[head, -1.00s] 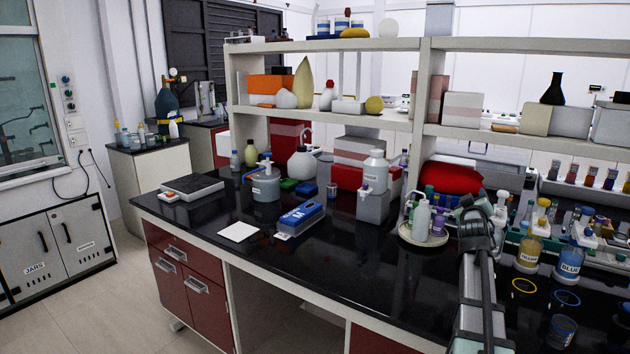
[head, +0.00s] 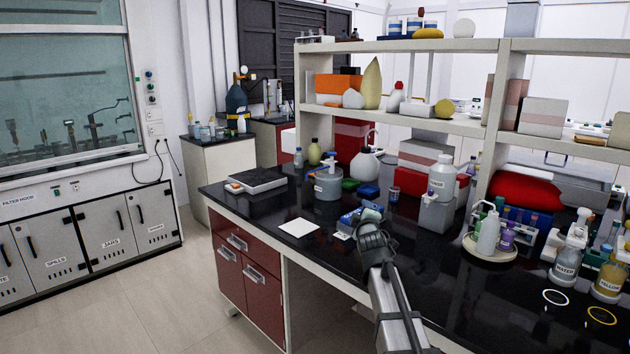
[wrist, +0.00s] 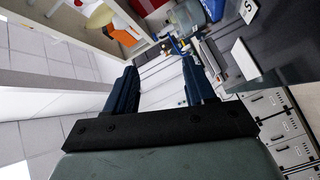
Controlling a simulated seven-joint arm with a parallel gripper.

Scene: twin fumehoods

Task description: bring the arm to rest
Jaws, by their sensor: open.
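My arm (head: 395,305) reaches up from the bottom of the head view, over the front edge of the black bench (head: 335,262). The fingers cannot be made out in the head view. In the wrist view my gripper (wrist: 160,66) shows two dark blue fingers spread apart, with nothing between them. The wrist view is tilted, with the shelf at upper left and the cabinets at lower right.
A white card (head: 298,228) and a balance (head: 256,180) lie on the bench's left part. A tray of bottles (head: 490,248) stands right of the arm. A shelf (head: 455,125) rises behind. Left of the bench is open floor (head: 150,300), then a fume hood (head: 70,90).

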